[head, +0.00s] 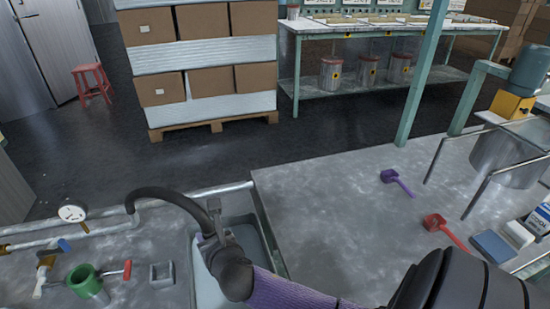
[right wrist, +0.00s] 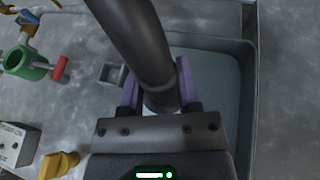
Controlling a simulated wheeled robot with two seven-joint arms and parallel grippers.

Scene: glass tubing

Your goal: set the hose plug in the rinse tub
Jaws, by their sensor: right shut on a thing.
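The black hose (head: 175,198) arcs from a pipe over to my right gripper (head: 207,240). In the right wrist view, my right gripper (right wrist: 158,92) has its purple fingers shut on both sides of the dark hose plug (right wrist: 160,100) at the hose's end. The plug's lower part is hidden by the gripper body. The rinse tub (head: 268,238) is a grey sunken basin, and my gripper is over its left part in the head view. The tub (right wrist: 245,85) also shows behind and right of the gripper in the wrist view. My left gripper is not in view.
A green cup-like fitting (head: 85,281) with a red handle and a small square grey holder (head: 161,274) stand left of the tub. Right of it lie a purple scoop (head: 396,181) and a red scoop (head: 443,228).

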